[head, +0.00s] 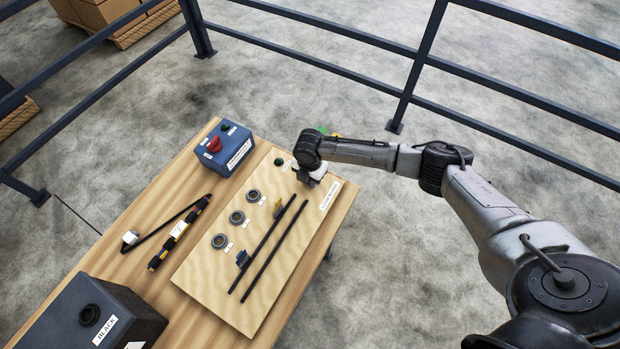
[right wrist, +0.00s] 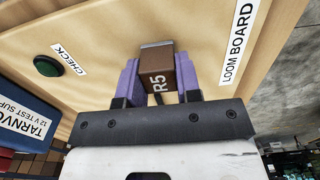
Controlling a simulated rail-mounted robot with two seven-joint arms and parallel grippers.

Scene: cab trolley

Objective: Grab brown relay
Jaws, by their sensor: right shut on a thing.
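The brown relay (right wrist: 160,78), marked R5, sits between the purple fingers of my right gripper (right wrist: 158,72) in the right wrist view. The fingers are shut on its sides. My right gripper (head: 310,179) is low over the far right end of the loom board (head: 215,290) in the head view. The relay is hidden under the wrist there. I cannot tell whether the relay touches the board. My left gripper is not in view.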

